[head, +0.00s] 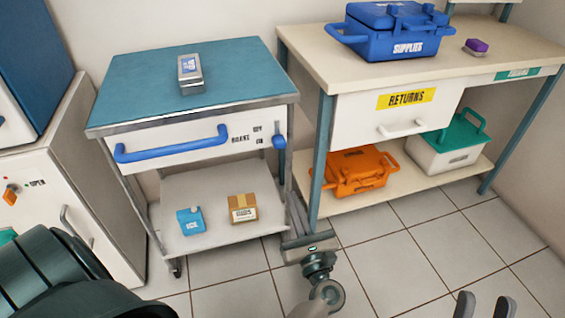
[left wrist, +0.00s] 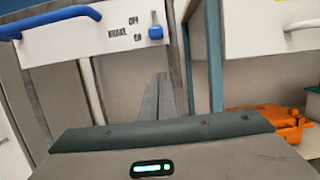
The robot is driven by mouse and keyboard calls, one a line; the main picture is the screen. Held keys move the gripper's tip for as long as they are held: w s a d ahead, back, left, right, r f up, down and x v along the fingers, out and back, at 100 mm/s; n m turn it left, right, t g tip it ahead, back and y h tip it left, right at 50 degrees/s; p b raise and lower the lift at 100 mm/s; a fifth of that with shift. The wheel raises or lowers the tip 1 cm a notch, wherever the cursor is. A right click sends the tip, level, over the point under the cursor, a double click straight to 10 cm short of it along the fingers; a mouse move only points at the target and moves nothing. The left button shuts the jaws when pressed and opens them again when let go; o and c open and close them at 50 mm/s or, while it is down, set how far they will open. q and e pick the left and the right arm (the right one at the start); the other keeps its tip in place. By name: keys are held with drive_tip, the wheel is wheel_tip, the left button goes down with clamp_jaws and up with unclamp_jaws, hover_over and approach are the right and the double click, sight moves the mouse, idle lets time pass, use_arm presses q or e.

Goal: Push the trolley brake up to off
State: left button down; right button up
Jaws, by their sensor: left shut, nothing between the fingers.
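The trolley (head: 135,78) has a teal top and a white front with a blue handle. Its blue brake lever (head: 279,142) is on the right of the front, beside the OFF and ON labels. In the left wrist view the lever knob (left wrist: 156,32) sits level with ON, at the low end of its slot. My left gripper (head: 294,204) is shut and empty, fingers pointing up, below the lever and apart from it. Its fingertips (left wrist: 158,78) show below the knob in the wrist view. My right gripper (head: 485,306) is open at the bottom edge.
A bench (head: 310,62) with a RETURNS drawer (head: 360,122) stands close on the right. An orange case (head: 355,170) is on its lower shelf. A white cabinet (head: 75,170) stands left. Tiled floor (head: 420,240) is clear in front.

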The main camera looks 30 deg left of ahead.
sight(279, 142)
use_arm(q)
drive_tip(key=w+a+r, duration=0.6)
drive_tip(key=a, duration=0.1)
drive_tip(key=shift+w+a+r+p, duration=0.15)
drive_tip(key=shift+a+r+p, duration=0.05)
drive_tip(key=shift+p, duration=0.2)
use_arm(e)
drive_tip(key=shift+a+f+g, duration=0.25)
drive_tip(key=shift+f+g, duration=0.05)
drive_tip(key=shift+f, duration=0.2)
drive_tip(key=shift+a+f+g, duration=0.2)
drive_tip(key=shift+f+g, duration=0.1)
drive_tip(key=shift+f, duration=0.15)
